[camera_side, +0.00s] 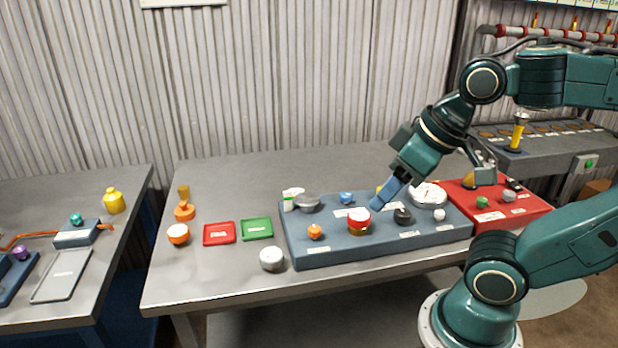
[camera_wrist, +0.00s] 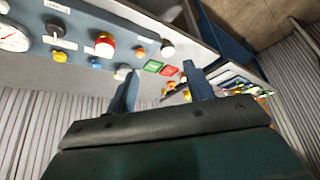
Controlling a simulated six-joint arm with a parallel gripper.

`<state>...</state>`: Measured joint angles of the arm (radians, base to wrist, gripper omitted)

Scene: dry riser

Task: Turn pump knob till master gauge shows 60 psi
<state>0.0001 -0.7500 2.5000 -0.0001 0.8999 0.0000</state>
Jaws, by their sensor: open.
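The blue-grey panel (camera_side: 330,252) on the table carries a white-faced gauge (camera_side: 428,194) at its right; part of the gauge (camera_wrist: 12,38) shows in the wrist view, its reading too small to tell. Beside the gauge is a black knob (camera_side: 402,216), also in the wrist view (camera_wrist: 54,30). A large red knob (camera_side: 358,219) also shows there (camera_wrist: 104,44). The labels are unreadable, so I cannot tell which is the pump knob. My gripper (camera_side: 388,196) is above the panel between the red knob and the gauge. In the wrist view its fingers (camera_wrist: 162,84) are apart, with nothing held.
Blue (camera_side: 347,198) and orange (camera_side: 315,232) knobs also sit on the panel. A red box (camera_side: 520,212) with a green knob (camera_side: 482,202) stands right of it. Red (camera_side: 219,233) and green (camera_side: 257,229) trays lie left.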

